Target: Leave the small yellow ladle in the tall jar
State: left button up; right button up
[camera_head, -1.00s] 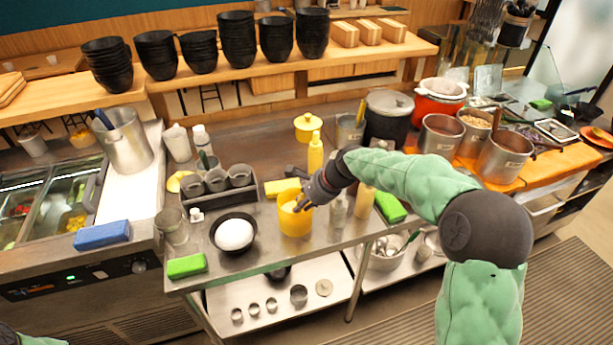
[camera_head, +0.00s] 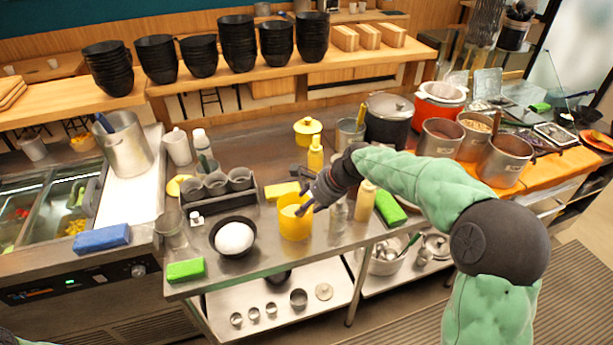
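A yellow jar (camera_head: 294,226) stands upright near the front edge of the steel counter, with pale contents at its mouth. My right gripper (camera_head: 300,192) is at this jar's rim, its dark fingers spread apart; I see nothing held between them. A steel jar (camera_head: 347,135) stands behind, with a yellow handle (camera_head: 361,116) sticking up out of it. I cannot tell whether that handle belongs to the small yellow ladle; no ladle bowl shows.
A yellow bottle (camera_head: 315,154) and a yellow block (camera_head: 281,189) are close to my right gripper. Clear bottles (camera_head: 338,217) and a green sponge (camera_head: 390,208) are to the right.

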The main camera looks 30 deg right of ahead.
jog(key=v, duration=0.9)
jog(key=shift+r, duration=0.15)
